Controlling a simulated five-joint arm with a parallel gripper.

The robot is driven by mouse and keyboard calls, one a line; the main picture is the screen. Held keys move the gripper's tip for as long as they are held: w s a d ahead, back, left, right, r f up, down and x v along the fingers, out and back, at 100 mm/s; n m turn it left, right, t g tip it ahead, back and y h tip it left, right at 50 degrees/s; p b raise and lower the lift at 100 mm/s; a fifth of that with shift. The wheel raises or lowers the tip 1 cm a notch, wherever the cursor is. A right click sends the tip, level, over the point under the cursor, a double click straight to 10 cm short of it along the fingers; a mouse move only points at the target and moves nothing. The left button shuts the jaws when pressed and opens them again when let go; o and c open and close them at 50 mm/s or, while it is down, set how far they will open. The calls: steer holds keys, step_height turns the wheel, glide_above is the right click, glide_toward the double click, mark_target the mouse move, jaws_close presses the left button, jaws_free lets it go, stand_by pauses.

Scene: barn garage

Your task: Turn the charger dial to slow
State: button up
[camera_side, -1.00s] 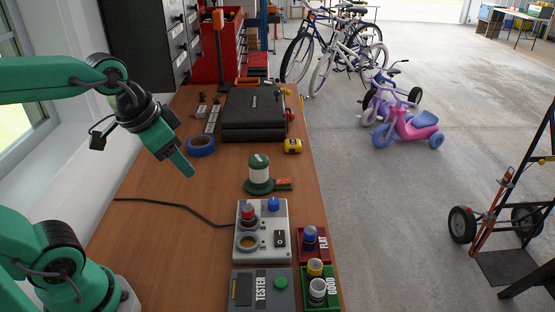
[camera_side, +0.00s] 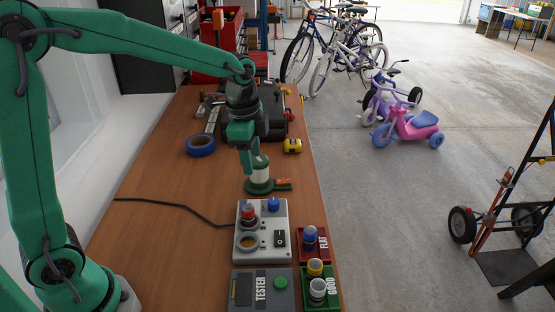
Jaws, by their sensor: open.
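The charger (camera_side: 243,256) is a pale grey box on the bench's front part. A red-topped cylinder (camera_side: 248,212), a blue knob (camera_side: 273,204), a round brown-bottomed well (camera_side: 249,242) and a black switch-like part (camera_side: 280,238) with a white mark are on it. I cannot tell which part is the dial or how it is set. My gripper (camera_side: 247,170) is open and points down behind the charger, clear of it. It overlaps the left side of a green-and-white cylinder (camera_side: 263,172) in the picture; I cannot tell if they touch.
A tester (camera_side: 240,303) with a green button, a red FLAT tray (camera_side: 323,256) and a green GOOD tray (camera_side: 332,284) with coloured cylinders crowd the charger. A black cable (camera_side: 170,204) runs left. Blue tape (camera_side: 201,146) and a yellow tape measure (camera_side: 292,146) lie farther back.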

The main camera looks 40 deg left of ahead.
mark_target(274, 201)
steer(key=w+f+m, duration=0.1)
steer(key=w+f, duration=0.1)
steer(key=w+d+f+m+g, duration=0.1)
steer(key=w+f, duration=0.1)
steer(key=f, duration=0.1)
steer(key=w+f+m, duration=0.1)
steer(key=f+m, duration=0.1)
steer(key=shift+w+d+f+g, duration=0.3)
steer(key=shift+w+f, duration=0.05)
steer(key=shift+w, duration=0.05)
steer(key=shift+f, duration=0.15)
steer(key=shift+s+f, duration=0.2)
steer(key=shift+f, duration=3.55)
steer(key=c, duration=1)
